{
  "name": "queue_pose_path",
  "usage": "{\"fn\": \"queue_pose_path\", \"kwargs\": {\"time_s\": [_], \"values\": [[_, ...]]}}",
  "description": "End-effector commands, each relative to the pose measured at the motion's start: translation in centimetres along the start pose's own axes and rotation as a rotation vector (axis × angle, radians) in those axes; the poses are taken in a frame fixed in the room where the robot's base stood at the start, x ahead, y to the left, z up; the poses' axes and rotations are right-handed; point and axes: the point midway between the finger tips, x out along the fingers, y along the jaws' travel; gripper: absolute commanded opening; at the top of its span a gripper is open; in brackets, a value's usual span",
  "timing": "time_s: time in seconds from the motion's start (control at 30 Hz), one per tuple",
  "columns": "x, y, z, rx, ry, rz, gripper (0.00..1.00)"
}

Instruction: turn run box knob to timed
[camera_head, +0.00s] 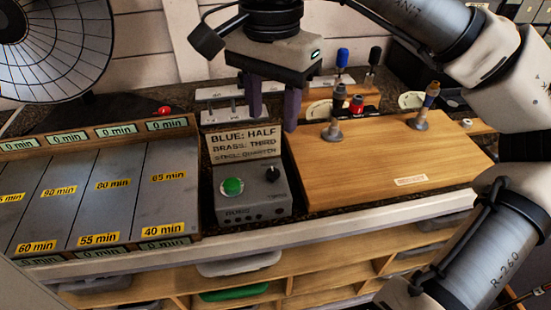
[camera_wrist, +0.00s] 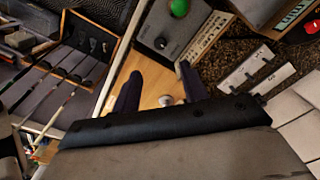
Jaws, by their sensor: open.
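The run box (camera_head: 250,194) is a grey box on the bench with a green button (camera_head: 232,187) and a small black knob (camera_head: 272,173) at its right. A sign stands behind it. My gripper (camera_head: 274,122) is open and empty, with dark fingers pointing down above and behind the box. In the wrist view, the run box (camera_wrist: 152,40) is at the top, with its knob (camera_wrist: 160,43) and green button (camera_wrist: 179,8). The gripper (camera_wrist: 158,80) shows below it, its fingers apart and clear of the knob. The knob's setting marks are too small to read.
The sign (camera_head: 245,143) reads "BLUE: HALF, BRASS: THIRD". Right of the box is a wooden board (camera_head: 400,190) with upright tools. Left are grey lanes (camera_head: 115,195) with yellow minute labels.

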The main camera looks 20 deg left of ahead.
Motion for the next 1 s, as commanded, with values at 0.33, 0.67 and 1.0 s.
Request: {"fn": "queue_pose_path", "kwargs": {"time_s": [0.33,0.67,1.0], "values": [[7.4,0.1,0.1,0.001,-0.005,0.000,0.43],[11.1,0.0,0.1,0.000,-0.003,-0.001,0.43],[11.3,0.0,0.1,0.000,-0.003,-0.002,0.40]]}}
